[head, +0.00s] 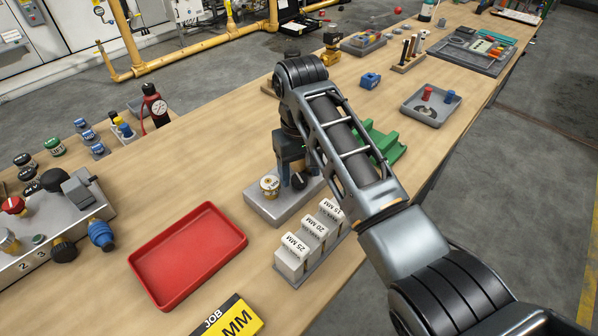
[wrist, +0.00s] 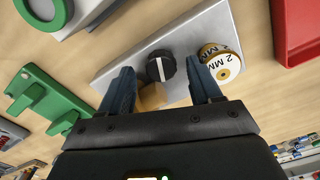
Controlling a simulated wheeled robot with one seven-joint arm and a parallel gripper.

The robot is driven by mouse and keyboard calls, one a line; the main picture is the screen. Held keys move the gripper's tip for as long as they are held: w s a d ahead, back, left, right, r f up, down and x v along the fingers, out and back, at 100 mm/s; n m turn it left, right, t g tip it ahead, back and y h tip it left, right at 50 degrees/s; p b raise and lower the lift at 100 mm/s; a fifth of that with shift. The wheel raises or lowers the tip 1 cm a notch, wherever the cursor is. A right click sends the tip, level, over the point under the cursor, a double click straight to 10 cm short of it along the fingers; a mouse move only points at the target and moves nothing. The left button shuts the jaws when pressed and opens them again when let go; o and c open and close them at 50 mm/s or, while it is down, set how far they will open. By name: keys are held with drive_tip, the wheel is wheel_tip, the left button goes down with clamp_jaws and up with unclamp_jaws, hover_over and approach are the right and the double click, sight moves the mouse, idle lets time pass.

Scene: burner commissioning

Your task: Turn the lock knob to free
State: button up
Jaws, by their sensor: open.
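The black lock knob (wrist: 161,66) with a white line stands on a grey block (wrist: 128,52); both also show in the head view, the knob (head: 299,180) and the block (head: 262,208). A white-and-gold round dial (wrist: 221,64), marked "2 MM", sits beside it, also in the head view (head: 270,186). My gripper (wrist: 160,68) is open, with the knob between its two blue fingers in the wrist view. I see no finger touching the knob. A small yellow-tan piece (wrist: 152,97) lies nearer the palm. In the head view my gripper (head: 291,172) is over the block, partly hidden by my arm.
A red tray (head: 188,252) lies left of the block. White blocks marked in MM (head: 308,240) stand in front of it. A green fixture (head: 385,142) is behind my arm. A control box with several knobs (head: 50,235) stands at left.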

sight(300, 179)
wheel_tip(300, 179, up, 7)
drive_tip(key=shift+a+f, duration=0.15)
idle(0.4)
drive_tip(key=b, duration=0.2)
drive_tip(key=w+a+b, duration=0.1)
drive_tip(key=b, duration=0.1)
drive_tip(key=shift+r, duration=0.3)
drive_tip(key=s+d+f+m+b, duration=0.1)
drive_tip(key=m+b, duration=0.1)
drive_tip(key=b, duration=0.5)
drive_tip(key=shift+s+d+b, duration=0.1)
drive_tip(key=shift+s+b, duration=0.05)
drive_tip(key=shift+b, duration=0.2)
wheel_tip(300, 179, down, 7)
drive_tip(key=shift+f+b, duration=0.2)
drive_tip(key=shift+b, duration=0.25)
